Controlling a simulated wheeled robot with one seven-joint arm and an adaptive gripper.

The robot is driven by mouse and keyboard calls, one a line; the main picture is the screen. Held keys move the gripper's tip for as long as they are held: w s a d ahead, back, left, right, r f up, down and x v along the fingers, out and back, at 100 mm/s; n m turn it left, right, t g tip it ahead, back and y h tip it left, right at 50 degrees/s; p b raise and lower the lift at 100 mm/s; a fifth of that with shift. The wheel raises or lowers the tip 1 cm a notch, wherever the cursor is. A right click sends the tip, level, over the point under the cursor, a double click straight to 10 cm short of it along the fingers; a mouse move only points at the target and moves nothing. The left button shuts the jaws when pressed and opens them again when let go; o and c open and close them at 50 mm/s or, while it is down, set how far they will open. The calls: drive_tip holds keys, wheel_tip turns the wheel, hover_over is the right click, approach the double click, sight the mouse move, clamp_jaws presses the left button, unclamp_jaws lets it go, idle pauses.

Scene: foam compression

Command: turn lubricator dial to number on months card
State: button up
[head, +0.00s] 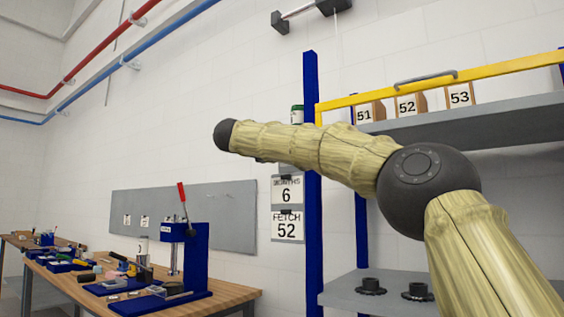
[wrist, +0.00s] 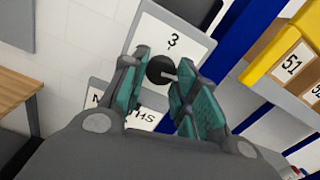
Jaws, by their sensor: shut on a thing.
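The months card (head: 287,190) in the head view reads 6 and hangs beside the blue post. In the wrist view, part of its lettering shows on a white card (wrist: 145,118) behind my fingers. The lubricator dial is a round black knob (wrist: 158,72) with a pale pointer line, on a white plate (wrist: 196,45) marked 3 above it. The plate's other marks are hidden. My gripper (wrist: 162,62) has its teal-padded fingers on either side of the knob and is shut on it. In the head view my arm hides the gripper and dial.
A fetch card (head: 287,228) reading 52 hangs below the months card. A shelf rack with a blue post (head: 311,150) and a yellow bar (head: 440,84) holds boxes numbered 51, 52 and 53. A wooden bench (head: 235,294) with a blue press (head: 195,262) stands left.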

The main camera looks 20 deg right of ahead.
drive_tip(key=shift+w+f+m+b, duration=0.1)
drive_tip(key=shift+f+m+b, duration=0.1)
drive_tip(key=shift+m+b, duration=0.7)
drive_tip(key=shift+r+m, duration=0.1)
drive_tip(key=shift+m, duration=0.2)
drive_tip(key=o, duration=1)
drive_tip(key=shift+r, duration=0.1)
drive_tip(key=v, duration=1.2)
